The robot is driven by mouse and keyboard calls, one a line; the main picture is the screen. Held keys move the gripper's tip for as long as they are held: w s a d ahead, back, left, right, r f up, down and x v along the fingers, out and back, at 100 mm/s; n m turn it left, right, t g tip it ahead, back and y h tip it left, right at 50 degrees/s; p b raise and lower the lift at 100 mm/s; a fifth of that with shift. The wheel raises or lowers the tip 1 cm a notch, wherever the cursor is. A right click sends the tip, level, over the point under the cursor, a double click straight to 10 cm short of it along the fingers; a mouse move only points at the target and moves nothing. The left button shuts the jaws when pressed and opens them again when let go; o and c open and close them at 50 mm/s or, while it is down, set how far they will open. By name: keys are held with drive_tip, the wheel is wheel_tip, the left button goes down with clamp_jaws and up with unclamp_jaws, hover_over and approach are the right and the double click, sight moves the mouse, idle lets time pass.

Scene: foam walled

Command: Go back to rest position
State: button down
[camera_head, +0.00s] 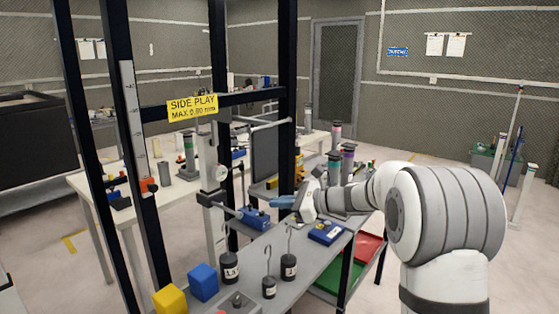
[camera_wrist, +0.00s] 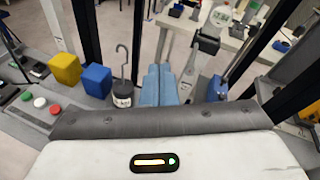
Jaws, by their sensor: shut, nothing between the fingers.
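My gripper (camera_head: 283,202) is shut and empty, its blue fingers side by side. In the head view it is above the grey bench (camera_head: 245,243), just right of a blue clamp-like part (camera_head: 255,218) on the test frame. In the wrist view the gripper (camera_wrist: 159,72) shows its two blue fingers together, between a hooked weight (camera_wrist: 122,90) and the frame's gauge column (camera_wrist: 205,45). I cannot tell whether the fingers touch anything.
Hooked black weights (camera_head: 289,266), a blue block (camera_head: 204,282) and a yellow block (camera_head: 170,300) stand on the bench. A blue box (camera_head: 326,233) is near my wrist. The dark frame post (camera_head: 287,60) rises close by. Open floor (camera_head: 440,150) lies behind my arm.

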drive_tip(key=s+d+n+g+h+p, duration=0.1)
drive_tip(key=s+n+g+h+p, duration=0.2)
drive_tip(key=s, duration=0.6)
drive_tip(key=s+d+n+g+h, duration=0.1)
drive_tip(key=s+d+n+h, duration=0.15)
drive_tip(key=s+n, duration=0.45)
drive_tip(key=s+d+f+n+h+p, duration=0.1)
drive_tip(key=s+d+n+h, duration=0.3)
drive_tip(key=s, duration=0.5)
drive_tip(key=s+d+f+n+h+p, duration=0.2)
drive_tip(key=s+d+n+h, duration=0.2)
drive_tip(key=s+d, duration=0.3)
drive_tip(key=s+n, duration=0.1)
drive_tip(key=s, duration=0.2)
drive_tip(key=shift+s+d+t, duration=0.15)
drive_tip(key=shift+d+t, duration=0.05)
drive_tip(key=shift+t, duration=0.1)
drive_tip(key=c, duration=2.2)
unclamp_jaws()
drive_tip(key=shift+h, duration=0.25)
